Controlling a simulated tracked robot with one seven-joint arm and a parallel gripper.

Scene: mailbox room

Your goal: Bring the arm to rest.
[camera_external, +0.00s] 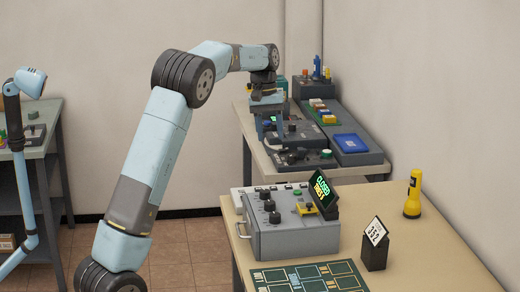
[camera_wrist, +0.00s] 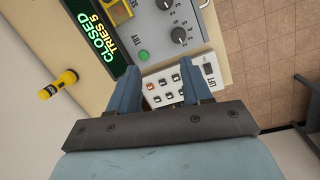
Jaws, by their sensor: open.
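My blue arm rises from the lower left, bends at the top and reaches right. My gripper (camera_external: 268,134) hangs with its fingers down, above or in front of the dark equipment on the back table; the exact gap cannot be told. In the wrist view my gripper (camera_wrist: 160,68) has its two blue fingers well apart with nothing held between them. Below them show a white button panel (camera_wrist: 163,90) and a grey control box (camera_wrist: 200,28).
The grey control box (camera_external: 290,238) has knobs and a sign (camera_external: 325,195) reading "CLOSED TRIES 5". A yellow flashlight (camera_external: 412,198) and a numbered card stand (camera_external: 375,245) are on the near table (camera_external: 445,255). A blue tray (camera_external: 351,143) lies on the back equipment.

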